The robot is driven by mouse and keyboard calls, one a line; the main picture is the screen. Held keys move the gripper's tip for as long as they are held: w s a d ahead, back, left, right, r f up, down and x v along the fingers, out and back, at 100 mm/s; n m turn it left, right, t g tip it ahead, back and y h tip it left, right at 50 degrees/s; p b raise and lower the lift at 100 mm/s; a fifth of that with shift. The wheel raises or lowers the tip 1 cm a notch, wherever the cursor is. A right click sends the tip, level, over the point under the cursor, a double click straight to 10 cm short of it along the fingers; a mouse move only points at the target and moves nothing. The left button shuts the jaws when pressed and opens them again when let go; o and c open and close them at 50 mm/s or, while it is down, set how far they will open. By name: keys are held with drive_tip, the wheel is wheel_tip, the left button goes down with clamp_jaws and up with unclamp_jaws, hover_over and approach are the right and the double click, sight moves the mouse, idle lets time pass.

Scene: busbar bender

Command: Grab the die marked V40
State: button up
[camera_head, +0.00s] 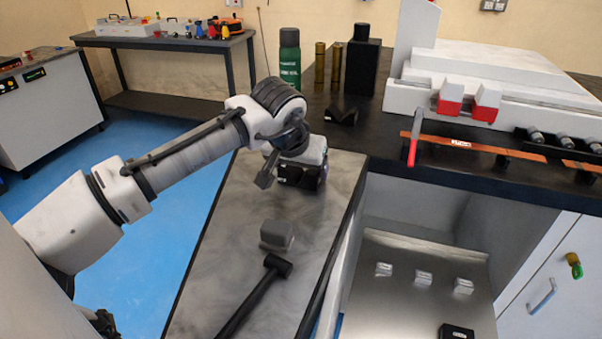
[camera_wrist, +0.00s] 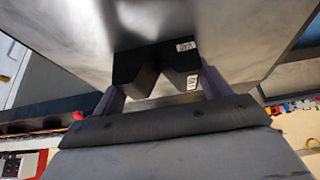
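A black die (camera_wrist: 135,68) with a V-shaped notch and two small white labels stands on the grey metal tabletop in the wrist view. The label writing is too small to read surely. My gripper (camera_wrist: 160,84) has its two purple fingers apart, one on each side of the die. They look close to its sides; I cannot tell whether they touch. In the head view, my gripper (camera_head: 298,180) is low over the narrow grey table (camera_head: 215,285), where a dark block with a white label shows beneath it, partly hidden by the hand.
A grey block (camera_head: 277,235) and a black-headed hammer (camera_head: 277,265) lie nearer on the table. Another black notched block (camera_head: 342,115) sits on the black bench, near a green bottle (camera_head: 290,58). A red-handled lever (camera_head: 414,138) and the bender (camera_head: 480,80) are at right.

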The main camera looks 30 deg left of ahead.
drive_tip(key=shift+r, duration=0.1)
drive_tip(key=c, duration=1)
drive_tip(key=shift+r, duration=0.1)
